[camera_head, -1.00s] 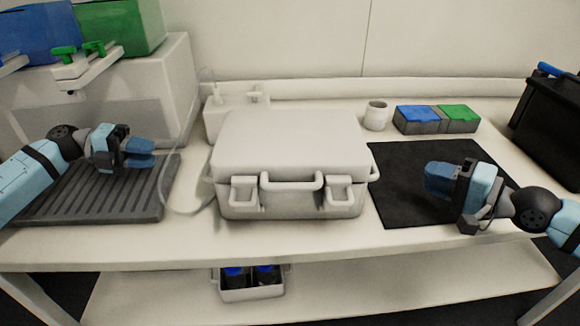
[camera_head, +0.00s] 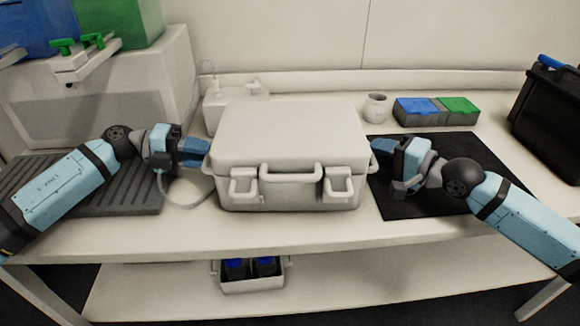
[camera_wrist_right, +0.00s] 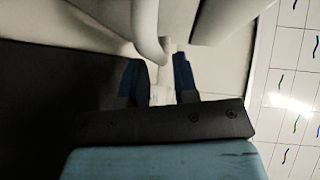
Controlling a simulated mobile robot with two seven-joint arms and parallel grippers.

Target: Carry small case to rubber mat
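The small case (camera_head: 290,140), a white closed box with a front handle, two latches and side handles, stands on the bench in the middle of the head view. The black rubber mat (camera_head: 400,202) lies flat to its right, partly hidden by my right arm. My left gripper (camera_head: 196,153) is at the case's left side, its two fingers apart near the left side handle. My right gripper (camera_head: 380,152) is at the right side. In the right wrist view my right gripper (camera_wrist_right: 157,82) is open, with a pale handle end between or just beyond its fingers; contact is unclear.
A grey ribbed tray (camera_head: 120,205) lies at the left under my left arm. A black crate (camera_head: 550,115) stands far right. A thin tube loops left of the case.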

